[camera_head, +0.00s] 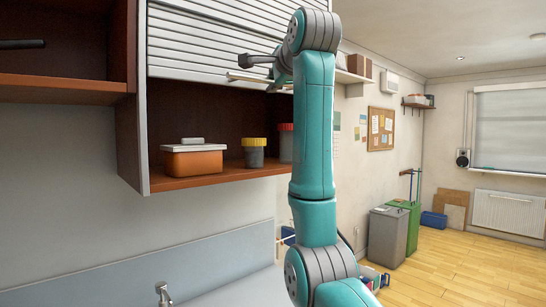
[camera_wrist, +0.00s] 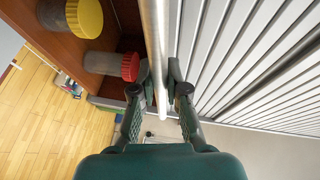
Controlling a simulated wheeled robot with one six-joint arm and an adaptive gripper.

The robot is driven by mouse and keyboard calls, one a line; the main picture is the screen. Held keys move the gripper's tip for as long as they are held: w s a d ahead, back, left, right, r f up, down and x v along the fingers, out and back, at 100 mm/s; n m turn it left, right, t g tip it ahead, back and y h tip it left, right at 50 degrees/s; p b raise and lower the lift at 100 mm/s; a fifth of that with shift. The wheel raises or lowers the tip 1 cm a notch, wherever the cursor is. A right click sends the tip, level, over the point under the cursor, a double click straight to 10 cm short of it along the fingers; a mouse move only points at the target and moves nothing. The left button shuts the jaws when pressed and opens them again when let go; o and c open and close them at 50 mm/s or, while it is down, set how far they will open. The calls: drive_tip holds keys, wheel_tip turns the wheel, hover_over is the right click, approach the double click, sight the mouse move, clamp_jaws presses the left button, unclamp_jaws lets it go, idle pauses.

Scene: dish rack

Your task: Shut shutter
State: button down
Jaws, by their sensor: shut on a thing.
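The grey slatted shutter (camera_head: 215,42) covers the upper part of the cabinet opening, and the lower part is open. Its pale bar handle (camera_head: 240,78) runs along the lower edge. In the wrist view the handle (camera_wrist: 156,35) passes between the two fingers, with the shutter slats (camera_wrist: 250,60) on the right. My gripper (camera_wrist: 160,85) is shut on the handle. In the head view my gripper (camera_head: 264,66) is at the shutter's lower edge, partly hidden by my arm.
Inside the cabinet stand an orange box with a white lid (camera_head: 194,158), a yellow-lidded jar (camera_head: 255,152) and a red-lidded jar (camera_head: 286,143), partly behind my arm. The wooden cabinet shelf (camera_head: 215,178) lies below the opening. A tap (camera_head: 163,293) is lower down.

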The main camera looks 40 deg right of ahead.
wheel_tip(320, 180, down, 18)
drive_tip(key=shift+f, duration=0.15)
idle(1.4)
drive_tip(key=shift+f, duration=1.35)
drive_tip(key=c, duration=0.8)
unclamp_jaws()
drive_tip(key=v, duration=0.8)
drive_tip(key=shift+r, duration=0.1)
